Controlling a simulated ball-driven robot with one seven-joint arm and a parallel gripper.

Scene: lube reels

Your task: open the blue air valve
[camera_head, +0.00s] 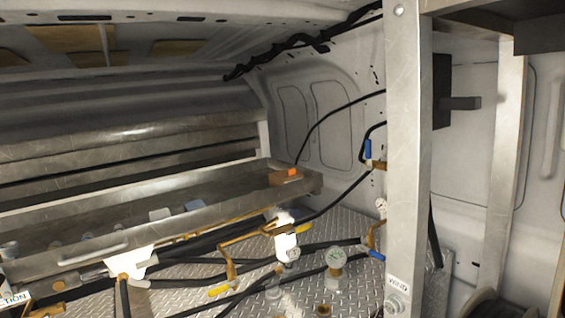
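Two blue valve handles show to the left of the upright metal post. The upper blue handle (368,149) stands upright on a brass fitting with a black hose, partly next to the post edge. The lower blue handle (376,255) sits on brass piping below a small gauge, lying slightly tilted near the floor plate. I cannot tell from the picture which one is the air valve. My gripper does not show in this view.
The metal post (408,150) stands in front of the right side. A metal tray (130,215) fills the left. Black hoses cross the floor.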

